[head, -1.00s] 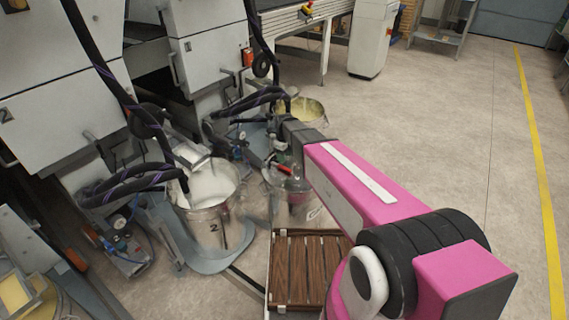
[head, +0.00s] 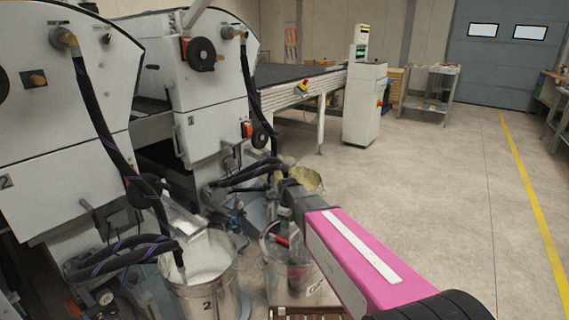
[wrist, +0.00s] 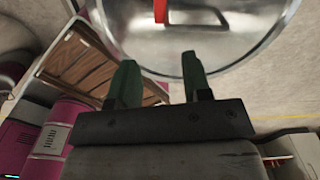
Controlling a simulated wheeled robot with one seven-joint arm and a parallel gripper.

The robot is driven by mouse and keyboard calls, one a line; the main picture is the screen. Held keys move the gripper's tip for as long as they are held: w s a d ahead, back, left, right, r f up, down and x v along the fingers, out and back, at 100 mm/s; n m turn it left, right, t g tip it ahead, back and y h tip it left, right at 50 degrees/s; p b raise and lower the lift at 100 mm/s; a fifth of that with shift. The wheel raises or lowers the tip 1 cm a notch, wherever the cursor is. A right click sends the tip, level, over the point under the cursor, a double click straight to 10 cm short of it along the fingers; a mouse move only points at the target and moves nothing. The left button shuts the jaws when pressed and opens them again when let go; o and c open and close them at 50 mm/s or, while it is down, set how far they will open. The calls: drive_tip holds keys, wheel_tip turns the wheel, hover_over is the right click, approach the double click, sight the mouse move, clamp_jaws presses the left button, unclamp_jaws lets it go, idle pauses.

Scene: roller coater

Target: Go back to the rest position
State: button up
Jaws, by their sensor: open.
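My gripper (wrist: 158,85) shows in the wrist view as two green fingers standing apart, with nothing between them. The gripper's fingers are not clear there. A see-through or shiny vessel (head: 285,270) with a red part stands by the arm's end.
A metal bucket of white coating (head: 207,270), marked 2, stands left of the arm, with hoses around it. A brown slatted wooden platform (wrist: 95,70) is below. Roller coater machines (head: 190,95) fill the left. Open floor (head: 430,190) lies right.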

drive_tip(key=s+d+r+n, duration=0.1)
drive_tip(key=s+d+n, duration=1.7)
drive_tip(key=n, duration=0.4)
drive_tip(key=shift+s+r+n, duration=0.25)
drive_tip(key=shift+s+n, duration=0.1)
drive_tip(key=shift+n, duration=0.05)
